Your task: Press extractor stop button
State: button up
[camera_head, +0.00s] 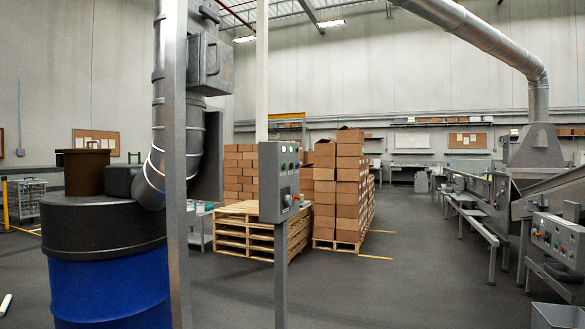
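A grey control box (276,181) stands on a thin post (281,275) near the middle of the view. Its front has small greenish buttons or lights at the top and a dark switch lower down. A small red-orange button (300,197) shows at its lower right side. The labels are too small to read, so I cannot tell which one is the extractor stop. To the left, a blue drum (108,290) with a black lid and a large metal duct (172,130) looks like an extractor unit. My gripper is not in view.
A metal upright (177,230) stands in front of the drum. Wooden pallets (245,232) and stacked cartons (340,185) are behind the box. A second control panel (556,240) with red buttons is on machinery at the right. The grey floor (400,285) right of the post is clear.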

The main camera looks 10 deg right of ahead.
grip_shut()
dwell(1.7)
